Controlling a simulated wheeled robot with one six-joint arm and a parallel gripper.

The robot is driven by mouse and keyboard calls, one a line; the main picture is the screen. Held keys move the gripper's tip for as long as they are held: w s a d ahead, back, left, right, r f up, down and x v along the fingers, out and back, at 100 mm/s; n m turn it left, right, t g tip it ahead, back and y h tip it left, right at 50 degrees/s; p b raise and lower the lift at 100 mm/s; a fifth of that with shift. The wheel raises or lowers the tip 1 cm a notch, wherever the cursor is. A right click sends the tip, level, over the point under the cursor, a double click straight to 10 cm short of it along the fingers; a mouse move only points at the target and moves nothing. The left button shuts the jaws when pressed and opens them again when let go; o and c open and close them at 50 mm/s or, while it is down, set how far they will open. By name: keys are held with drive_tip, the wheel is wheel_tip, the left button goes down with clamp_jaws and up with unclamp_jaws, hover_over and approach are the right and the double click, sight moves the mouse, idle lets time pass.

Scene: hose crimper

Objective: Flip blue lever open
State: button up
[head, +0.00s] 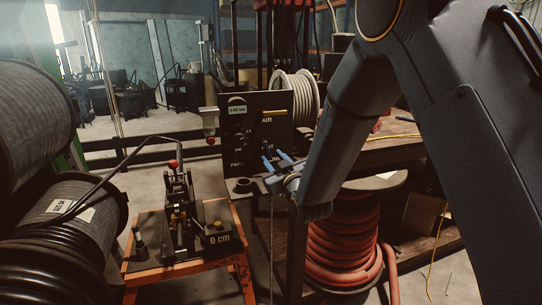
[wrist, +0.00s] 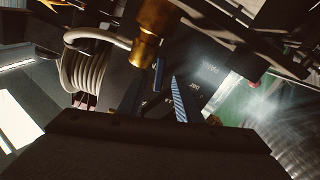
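My gripper (head: 276,160) is in front of the lower right of a black AIR panel (head: 240,112). In the wrist view the blue fingers of my gripper (wrist: 166,72) also show apart, pointing at the dark panel area. The panel carries a small display, dark knobs and a yellow bar (head: 274,117) near its top.
An orange stand (head: 165,262) with a small crimping machine (head: 180,205) and a "0 cm" box stands lower left. Large black hose reels (head: 60,220) fill the left. A red hose coil (head: 345,240) sits below a wooden bench at right. A pale hose coil (head: 297,95) is behind the panel.

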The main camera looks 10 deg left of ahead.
sight(268, 156)
drive_tip(key=shift+x, duration=1.6)
clamp_jaws()
drive_tip(key=shift+a+f+m+b, duration=0.2)
drive_tip(key=shift+m+b, duration=0.4)
drive_tip(key=shift+m, duration=0.4)
drive_tip(key=shift+s+a+r+m+b, duration=0.2)
drive_tip(key=shift+m+b, duration=0.1)
drive_tip(key=shift+m, duration=0.5)
unclamp_jaws()
